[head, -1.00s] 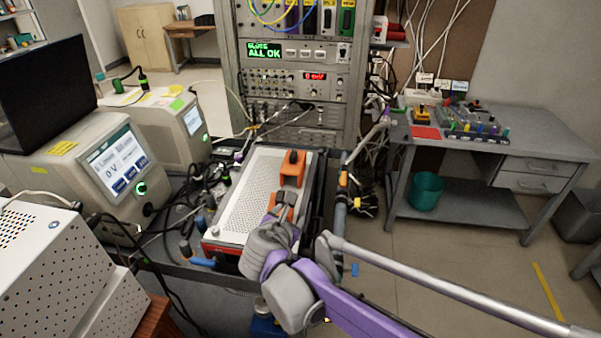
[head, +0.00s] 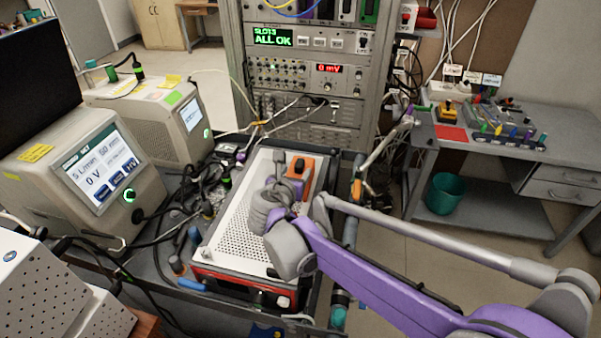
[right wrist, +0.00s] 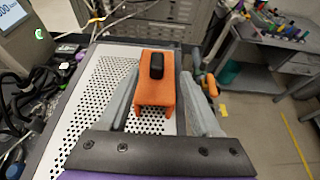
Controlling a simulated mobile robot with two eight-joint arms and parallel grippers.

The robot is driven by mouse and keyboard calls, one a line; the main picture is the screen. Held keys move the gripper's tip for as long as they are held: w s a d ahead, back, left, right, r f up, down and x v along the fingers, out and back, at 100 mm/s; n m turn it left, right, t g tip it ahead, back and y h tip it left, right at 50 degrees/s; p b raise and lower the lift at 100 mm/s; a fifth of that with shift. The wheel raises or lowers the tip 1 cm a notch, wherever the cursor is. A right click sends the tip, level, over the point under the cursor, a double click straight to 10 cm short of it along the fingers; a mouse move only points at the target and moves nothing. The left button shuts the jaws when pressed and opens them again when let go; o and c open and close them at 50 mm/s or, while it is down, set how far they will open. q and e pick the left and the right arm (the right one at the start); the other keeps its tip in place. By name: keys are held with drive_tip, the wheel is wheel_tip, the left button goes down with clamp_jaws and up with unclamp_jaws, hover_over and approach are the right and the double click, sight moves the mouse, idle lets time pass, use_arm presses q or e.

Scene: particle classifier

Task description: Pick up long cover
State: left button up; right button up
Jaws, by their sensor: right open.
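A white perforated cover plate (head: 232,215), probably the long cover, lies on a red-fronted box (head: 240,283); it also shows in the right wrist view (right wrist: 88,100). An orange handle (head: 303,167) with a black knob stands at its far right part. In the right wrist view the orange handle (right wrist: 155,95) lies between the two grey fingers of my right gripper (right wrist: 160,88). The fingers stand apart on either side of it; I cannot tell whether they touch it. In the head view my right gripper (head: 288,188) hides part of the handle and plate. My left gripper is not in view.
Instruments with screens (head: 95,165) stand at the left, with tangled cables (head: 205,205) beside the plate. A rack (head: 305,90) rises behind it. A pipe (head: 355,195) runs along the right side. A side table (head: 500,145) stands at the right.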

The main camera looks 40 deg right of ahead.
sight(298, 165)
drive_tip(key=x, duration=0.8)
drive_tip(key=shift+w+a+f, duration=0.15)
drive_tip(key=shift+w, duration=0.05)
clamp_jaws()
